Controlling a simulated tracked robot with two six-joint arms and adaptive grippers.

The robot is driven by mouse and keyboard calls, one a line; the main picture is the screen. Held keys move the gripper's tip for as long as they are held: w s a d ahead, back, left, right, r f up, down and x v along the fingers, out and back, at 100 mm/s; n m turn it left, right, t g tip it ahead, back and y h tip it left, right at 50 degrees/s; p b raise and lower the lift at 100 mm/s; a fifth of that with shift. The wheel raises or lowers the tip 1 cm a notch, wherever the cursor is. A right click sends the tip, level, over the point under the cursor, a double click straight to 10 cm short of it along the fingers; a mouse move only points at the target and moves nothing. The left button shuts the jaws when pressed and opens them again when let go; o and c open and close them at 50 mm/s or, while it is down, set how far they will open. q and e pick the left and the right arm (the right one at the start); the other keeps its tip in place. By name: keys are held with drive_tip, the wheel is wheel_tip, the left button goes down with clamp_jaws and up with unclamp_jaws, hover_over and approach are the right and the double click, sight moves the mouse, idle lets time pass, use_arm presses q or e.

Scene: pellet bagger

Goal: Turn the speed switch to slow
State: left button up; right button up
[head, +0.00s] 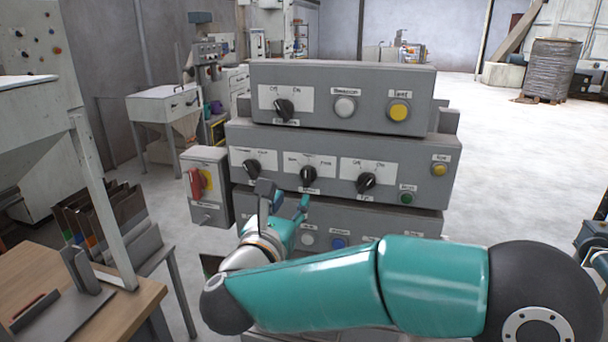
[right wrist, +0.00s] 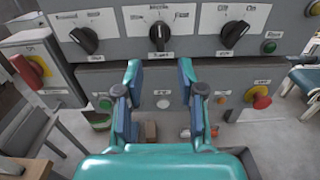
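The speed switch (head: 308,176) is a black rotary knob in the middle of the control box's second row, on a white plate with small print. It also shows at the top of the right wrist view (right wrist: 159,36), its grip bar standing roughly upright. My right gripper (head: 284,199) is in front of the panel, lower than the knob and a little to its left in the head view. In the right wrist view its two fingers (right wrist: 160,76) are spread with nothing between them, apart from the knob. My left gripper is not in view.
Similar black knobs sit left (head: 252,168) and right (head: 366,182) of the switch, and another (head: 284,109) above. A green button (head: 407,199) and yellow button (head: 440,170) are further right. A red-handled switch box (head: 204,186) stands left. Buttons below are partly hidden by my arm.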

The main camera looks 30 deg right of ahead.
sight(305, 178)
drive_tip(key=p+x, duration=0.2)
drive_tip(key=x, duration=0.8)
drive_tip(key=shift+w+a+p, duration=0.1)
drive_tip(key=shift+p, duration=0.3)
clamp_jaws()
